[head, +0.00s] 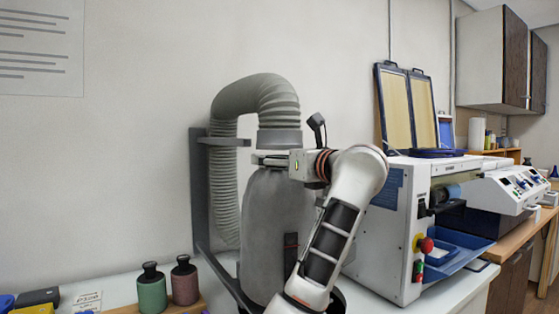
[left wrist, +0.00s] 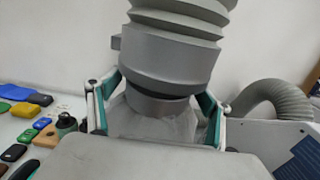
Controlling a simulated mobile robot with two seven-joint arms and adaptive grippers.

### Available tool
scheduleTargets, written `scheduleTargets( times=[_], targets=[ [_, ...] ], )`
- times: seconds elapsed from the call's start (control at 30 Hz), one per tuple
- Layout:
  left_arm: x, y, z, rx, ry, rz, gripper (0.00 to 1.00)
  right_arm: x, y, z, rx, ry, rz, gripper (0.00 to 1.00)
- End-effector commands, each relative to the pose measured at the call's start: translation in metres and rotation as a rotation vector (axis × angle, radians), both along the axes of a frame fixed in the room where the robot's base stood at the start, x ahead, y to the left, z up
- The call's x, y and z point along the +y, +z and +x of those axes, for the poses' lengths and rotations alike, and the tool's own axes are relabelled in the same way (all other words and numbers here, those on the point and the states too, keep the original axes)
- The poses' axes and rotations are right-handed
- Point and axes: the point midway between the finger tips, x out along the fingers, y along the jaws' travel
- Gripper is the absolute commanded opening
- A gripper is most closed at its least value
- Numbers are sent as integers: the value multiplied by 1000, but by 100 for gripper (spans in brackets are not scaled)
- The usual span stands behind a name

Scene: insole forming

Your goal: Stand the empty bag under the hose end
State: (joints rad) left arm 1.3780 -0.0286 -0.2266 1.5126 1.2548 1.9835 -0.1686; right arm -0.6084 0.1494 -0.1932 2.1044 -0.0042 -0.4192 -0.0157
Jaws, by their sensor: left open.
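The grey bag (head: 262,225) stands upright under the hose end (head: 279,139), close beneath it; a small gap seems to show at the bag's top, partly hidden by my gripper. My left gripper (head: 272,160) is at the bag's top, just below the hose end. In the left wrist view its open fingers, with teal pads, stand either side of the bag's neck (left wrist: 155,122). The ribbed hose end (left wrist: 165,55) hangs right above the collar there. Whether collar and hose touch is unclear. My arm hides part of the bag's right side and base. My right gripper is not in view.
A grey bracket (head: 198,185) holds the hose at the wall. Green (head: 151,290) and brown (head: 185,281) bottles stand left of the bag. A white machine (head: 402,230) stands close on the right. Several coloured pieces (left wrist: 27,135) lie at left in the wrist view.

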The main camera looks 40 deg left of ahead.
Motion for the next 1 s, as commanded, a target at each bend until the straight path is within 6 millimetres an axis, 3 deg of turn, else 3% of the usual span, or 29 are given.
scheduleTargets(
  times=[0.53,0.7,1.0],
  targets=[
    [-93,0,-38,0,-5,-3,79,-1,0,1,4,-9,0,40],
    [-106,-1,-43,1,-3,-2,79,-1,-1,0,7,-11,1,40],
    [-108,-1,-44,1,-1,-1,79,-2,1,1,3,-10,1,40]
  ],
)
